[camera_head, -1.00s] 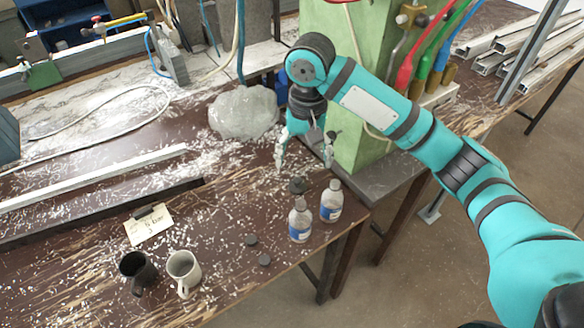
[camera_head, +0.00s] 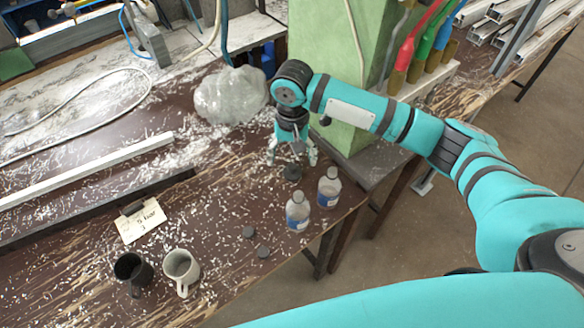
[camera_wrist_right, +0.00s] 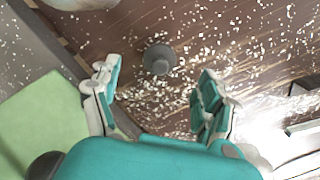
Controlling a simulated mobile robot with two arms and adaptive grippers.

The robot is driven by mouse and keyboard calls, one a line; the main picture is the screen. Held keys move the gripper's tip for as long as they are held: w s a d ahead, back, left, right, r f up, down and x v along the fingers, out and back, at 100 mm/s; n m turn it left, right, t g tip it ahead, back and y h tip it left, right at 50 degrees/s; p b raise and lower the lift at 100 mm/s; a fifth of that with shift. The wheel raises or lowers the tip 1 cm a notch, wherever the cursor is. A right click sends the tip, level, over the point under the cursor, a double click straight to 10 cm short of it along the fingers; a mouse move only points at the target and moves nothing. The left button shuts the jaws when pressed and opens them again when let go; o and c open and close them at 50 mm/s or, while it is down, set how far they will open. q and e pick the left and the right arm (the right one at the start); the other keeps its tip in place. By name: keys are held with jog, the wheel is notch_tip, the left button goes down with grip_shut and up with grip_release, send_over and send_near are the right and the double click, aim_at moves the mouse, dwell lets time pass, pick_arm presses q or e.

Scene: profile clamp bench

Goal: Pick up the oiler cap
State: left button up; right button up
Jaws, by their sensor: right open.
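The oiler cap, which I take to be a dark grey round piece with a raised knob (camera_head: 292,174), stands on the brown bench behind two bottles. In the right wrist view the cap (camera_wrist_right: 159,60) lies ahead of the fingers, between their lines and nearer the left finger. My right gripper (camera_head: 292,158) is open and empty, over the bench just behind the cap. Its two spread fingers (camera_wrist_right: 157,95) show in the wrist view, and neither touches the cap. My left gripper is not in view.
Two clear bottles with blue labels (camera_head: 298,213) (camera_head: 329,188) stand in front of the cap. Two flat dark discs (camera_head: 249,232) (camera_head: 263,252) lie nearby. A plastic-wrapped bundle (camera_head: 231,95) and the green column (camera_head: 335,90) flank the gripper. Two mugs (camera_head: 133,272) (camera_head: 183,270) stand front left.

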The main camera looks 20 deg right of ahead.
aim_at(292, 166)
jog(key=shift+f, duration=0.55)
jog(key=f, duration=0.2)
jog(key=f+p, duration=0.1)
jog(key=shift+w+f, duration=0.2)
jog(key=shift+f, duration=0.6)
jog(key=c, duration=1)
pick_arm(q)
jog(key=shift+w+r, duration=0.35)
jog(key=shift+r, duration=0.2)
